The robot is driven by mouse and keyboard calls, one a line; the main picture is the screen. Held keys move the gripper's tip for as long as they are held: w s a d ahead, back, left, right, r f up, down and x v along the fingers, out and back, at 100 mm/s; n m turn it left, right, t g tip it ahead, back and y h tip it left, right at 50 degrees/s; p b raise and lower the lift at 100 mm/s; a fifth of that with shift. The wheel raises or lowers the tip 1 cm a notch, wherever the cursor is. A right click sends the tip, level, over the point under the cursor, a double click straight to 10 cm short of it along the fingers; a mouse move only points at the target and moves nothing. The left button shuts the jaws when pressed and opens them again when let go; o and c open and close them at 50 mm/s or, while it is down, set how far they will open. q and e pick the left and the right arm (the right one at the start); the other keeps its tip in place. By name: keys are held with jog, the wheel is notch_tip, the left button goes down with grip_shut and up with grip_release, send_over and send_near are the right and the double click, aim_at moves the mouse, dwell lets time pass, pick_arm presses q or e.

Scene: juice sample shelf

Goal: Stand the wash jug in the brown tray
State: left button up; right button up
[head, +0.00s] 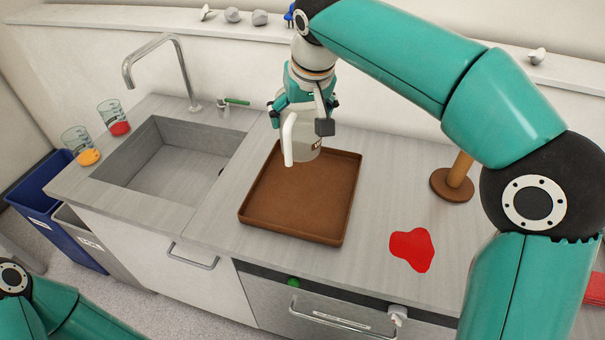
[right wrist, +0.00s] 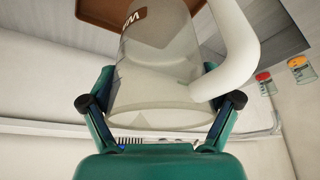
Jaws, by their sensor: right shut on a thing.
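The wash jug (head: 308,144) is a clear, translucent jug with a white handle and a brown label. My right gripper (head: 302,118) is shut on it near its rim, with a finger on each side. The jug looks about upright, over the back edge of the brown tray (head: 296,198); I cannot tell whether its base touches. The tray is empty, square and low-walled, on the grey counter. In the right wrist view, the jug (right wrist: 160,60) fills the space between the fingers, and a corner of the tray (right wrist: 105,12) shows beyond it. My left gripper is out of view.
A sink (head: 165,165) with a tap (head: 165,60) lies left of the tray. Two beakers, red (head: 119,127) and yellow (head: 88,156), stand at its left. A red spill (head: 411,250) and a wooden stand (head: 453,185) are to the right. The counter between is clear.

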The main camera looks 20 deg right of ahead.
aim_at(307, 155)
jog(key=shift+f+b, duration=0.3)
jog(key=shift+f, duration=7.3)
jog(key=shift+f, duration=0.1)
jog(key=o, duration=1.5)
jog(key=shift+s, duration=0.1)
jog(key=v, duration=1.2)
